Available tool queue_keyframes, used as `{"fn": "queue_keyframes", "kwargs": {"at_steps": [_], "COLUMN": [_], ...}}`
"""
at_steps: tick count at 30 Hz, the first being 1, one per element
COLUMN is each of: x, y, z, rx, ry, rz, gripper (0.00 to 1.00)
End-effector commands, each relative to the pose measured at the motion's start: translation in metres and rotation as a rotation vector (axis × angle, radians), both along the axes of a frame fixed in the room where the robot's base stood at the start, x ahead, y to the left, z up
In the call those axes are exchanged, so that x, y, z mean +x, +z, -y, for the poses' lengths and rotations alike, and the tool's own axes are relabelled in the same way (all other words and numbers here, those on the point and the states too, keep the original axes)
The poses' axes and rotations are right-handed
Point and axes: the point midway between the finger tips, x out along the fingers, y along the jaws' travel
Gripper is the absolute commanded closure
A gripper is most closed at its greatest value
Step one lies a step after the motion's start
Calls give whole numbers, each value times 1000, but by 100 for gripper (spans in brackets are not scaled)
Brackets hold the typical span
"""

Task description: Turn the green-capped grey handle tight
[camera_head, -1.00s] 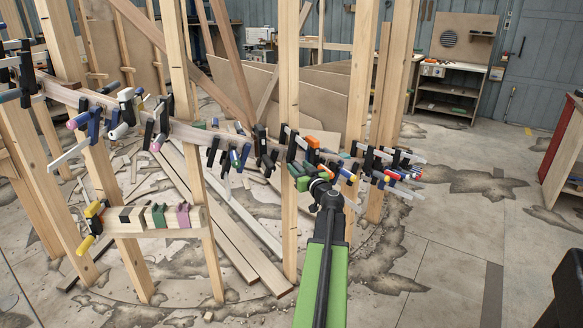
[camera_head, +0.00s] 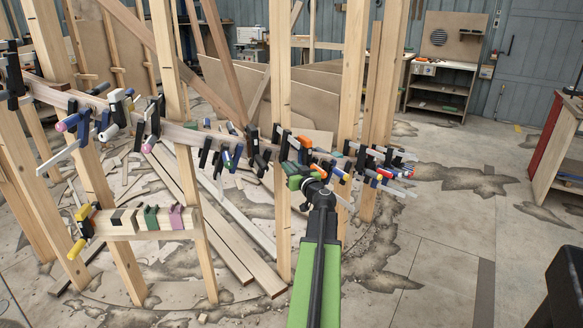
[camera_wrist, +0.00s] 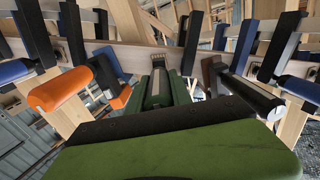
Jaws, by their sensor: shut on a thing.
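My gripper (camera_head: 301,171) is at the clamped board, among the clamps right of the middle post. In the wrist view my gripper (camera_wrist: 163,92) shows its green and black body across the bottom, with dark green fingers reaching forward. The fingers are shut on the grey handle (camera_wrist: 164,84), which shows as a narrow strip between them. The green cap cannot be made out, and most of the handle is hidden by the fingers and gripper body. In the head view the handle cannot be told apart from the gripper and nearby clamps.
An orange handle (camera_wrist: 58,90) is close on the left in the wrist view, and a black handle with a grey end (camera_wrist: 262,100) is close on the right. Several other clamps crowd the curved board (camera_head: 185,136). A wooden post (camera_head: 281,95) stands left of my gripper. The floor (camera_head: 440,240) at right is clear.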

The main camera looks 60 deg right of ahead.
Motion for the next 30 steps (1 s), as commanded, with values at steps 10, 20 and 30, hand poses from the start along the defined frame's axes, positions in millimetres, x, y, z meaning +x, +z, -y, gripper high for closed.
{"fn": "queue_keyframes", "kwargs": {"at_steps": [10,20,30], "x": [-3,-3,-3], "y": [-3,-3,-4], "z": [-1,-1,-1], "rx": [214,480,752], "ry": [-1,-1,-1], "rz": [131,300,472], "gripper": [100,100,100]}}
